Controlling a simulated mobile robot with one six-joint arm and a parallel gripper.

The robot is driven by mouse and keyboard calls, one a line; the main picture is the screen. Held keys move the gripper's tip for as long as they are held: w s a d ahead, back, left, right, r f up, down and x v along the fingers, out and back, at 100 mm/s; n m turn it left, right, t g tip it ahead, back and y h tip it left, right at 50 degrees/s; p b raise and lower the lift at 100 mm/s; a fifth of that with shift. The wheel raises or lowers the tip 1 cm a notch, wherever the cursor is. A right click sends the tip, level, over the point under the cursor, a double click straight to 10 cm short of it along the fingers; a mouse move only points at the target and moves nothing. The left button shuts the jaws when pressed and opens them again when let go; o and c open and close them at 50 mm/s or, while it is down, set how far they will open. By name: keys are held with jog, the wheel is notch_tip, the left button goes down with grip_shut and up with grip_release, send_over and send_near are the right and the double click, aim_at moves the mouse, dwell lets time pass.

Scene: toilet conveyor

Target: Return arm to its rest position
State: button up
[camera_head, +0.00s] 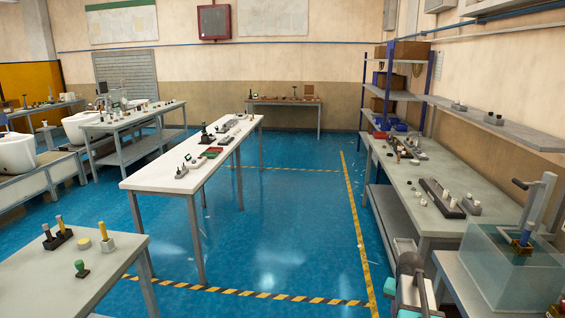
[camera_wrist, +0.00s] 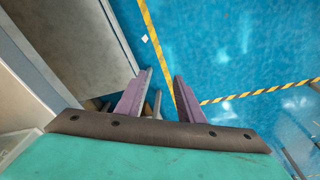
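My gripper (camera_wrist: 163,85) shows in the wrist view with its two purple-lined fingers spread apart. In the head view, part of my arm and gripper (camera_head: 411,284) shows at the bottom, right of centre, in front of the right workbench's near part. The fingertips are hard to make out there. The gripper touches nothing that I can see in the wrist view.
The right workbench (camera_head: 408,217) holds small parts, with a clear water tank (camera_head: 510,275) at its near end. A long white table (camera_head: 150,180) stands at centre left and a grey table (camera_head: 40,285) at the front left. The blue floor (camera_head: 295,215) between them is clear.

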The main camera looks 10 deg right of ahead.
jog(key=s+a+f+n+y, duration=0.1)
jog(key=s+a+f+n, duration=0.2)
jog(key=a, duration=0.8)
jog(key=s+a+f+n+g, duration=0.1)
jog(key=a+f+n, duration=0.3)
jog(key=a, duration=0.6)
jog(key=s+a+f+n+y, duration=0.1)
jog(key=s+a+f, duration=0.1)
jog(key=a+f, duration=0.65)
jog(key=s+a+f+g+b, duration=0.1)
jog(key=s+f+g, duration=0.2)
jog(key=s+f, duration=0.6)
jog(key=s+a+f+g+b, duration=0.1)
jog(key=s+f+g+b, duration=0.1)
jog(key=s+f, duration=0.7)
jog(key=s, duration=0.8)
jog(key=shift+f+n+g, duration=0.25)
jog(key=shift+n+g, duration=0.05)
jog(key=shift+g, duration=0.1)
